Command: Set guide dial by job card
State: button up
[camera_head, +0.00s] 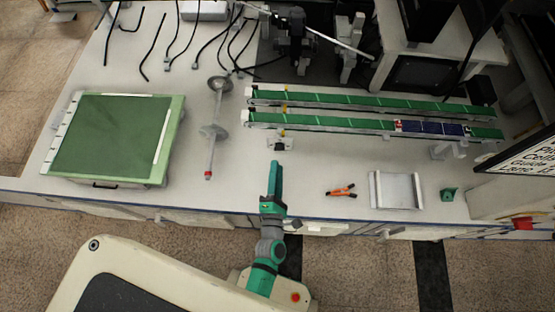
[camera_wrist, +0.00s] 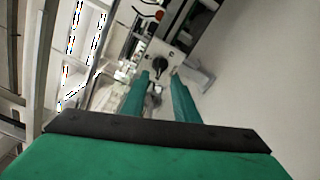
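My gripper (camera_head: 275,168) extends over the front edge of the bench toward the conveyor. In the wrist view its two green fingers (camera_wrist: 161,80) are apart with nothing between them. A black round knob (camera_wrist: 160,62), likely the guide dial, sits on a pale plate just beyond the fingertips, roughly in line with the gap. In the head view a small dark fitting (camera_head: 281,143) stands below the conveyor's left end, just beyond my gripper. The dial's setting is too small to read. A white card (camera_head: 522,158) at the right edge shows partly cut-off text, including "Guide" and "Lane".
Two green conveyor lanes (camera_head: 345,123) run across the bench; dark blue cells (camera_head: 430,127) lie on the near one. An orange-handled tool (camera_head: 342,191), a metal tray (camera_head: 377,192) and a green framed panel (camera_head: 174,145) lie on the bench.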

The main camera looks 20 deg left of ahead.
jog(key=shift+v, duration=2.45)
jog(key=s+d+r+m+h, duration=0.1)
jog(key=s+d+r+m, duration=0.2)
jog(key=m, duration=0.5)
jog(key=s+d+r+m+g+h, duration=0.1)
jog(key=s+d+r+m, duration=0.3)
jog(key=m, duration=0.5)
jog(key=s+d+r+m+g+h, duration=0.1)
jog(key=s+d+r+m+h, duration=0.2)
jog(key=s+r+m, duration=0.3)
jog(key=s+d+m, duration=0.1)
jog(key=s+m, duration=0.1)
jog(key=s, duration=0.1)
jog(key=shift+r, duration=0.3)
